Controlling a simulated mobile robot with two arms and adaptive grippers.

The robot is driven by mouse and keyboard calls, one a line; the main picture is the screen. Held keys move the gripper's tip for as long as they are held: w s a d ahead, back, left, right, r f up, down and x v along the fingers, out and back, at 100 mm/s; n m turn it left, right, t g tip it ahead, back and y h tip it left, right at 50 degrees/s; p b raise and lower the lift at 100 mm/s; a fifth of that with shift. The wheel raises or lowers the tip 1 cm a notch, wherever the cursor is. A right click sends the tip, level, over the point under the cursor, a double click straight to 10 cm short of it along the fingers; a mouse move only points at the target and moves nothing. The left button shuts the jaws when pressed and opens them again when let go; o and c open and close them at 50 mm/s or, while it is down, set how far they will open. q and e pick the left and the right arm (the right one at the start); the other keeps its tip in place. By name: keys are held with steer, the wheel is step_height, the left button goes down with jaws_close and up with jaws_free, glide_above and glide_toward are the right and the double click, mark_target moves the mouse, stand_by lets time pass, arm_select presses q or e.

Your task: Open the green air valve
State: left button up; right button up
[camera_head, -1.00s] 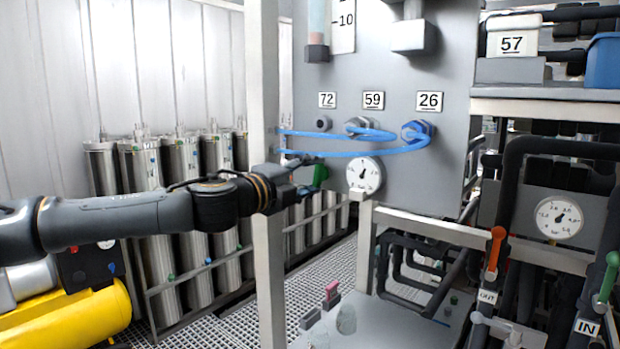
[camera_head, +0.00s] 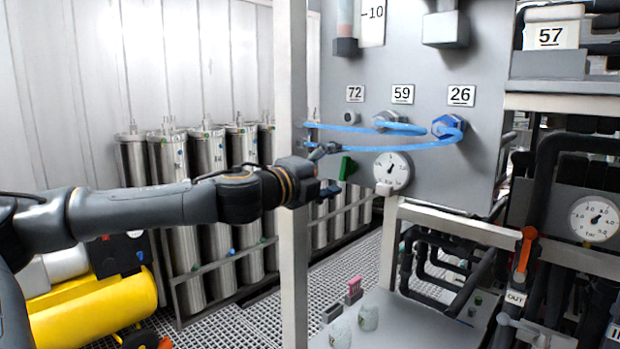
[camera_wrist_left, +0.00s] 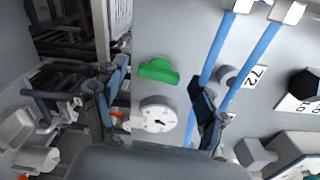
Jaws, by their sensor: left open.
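The green air valve handle (camera_head: 346,168) stands upright on the grey panel, left of the round white gauge (camera_head: 392,173). It also shows in the left wrist view (camera_wrist_left: 158,71), lying across the picture between the spread fingers and above the gauge (camera_wrist_left: 155,115). My left gripper (camera_head: 328,169) is open and empty. Its fingers point at the panel, one above and one below the handle's level, and it appears apart from the handle. In the left wrist view my left gripper (camera_wrist_left: 158,82) shows one finger on each side. My right gripper is not in view.
Blue hoses (camera_head: 385,142) run across the panel just above the handle, close to the upper finger. A metal post (camera_head: 293,250) stands beside my left wrist. Steel cylinders (camera_head: 208,160) stand behind my arm. An orange-handled valve (camera_head: 525,248) is at the lower right.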

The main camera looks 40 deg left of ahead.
arm_select(q)
steer(key=s, duration=1.1)
steer(key=shift+s+a, duration=0.2)
steer(key=shift+a, duration=0.2)
stand_by(0.5)
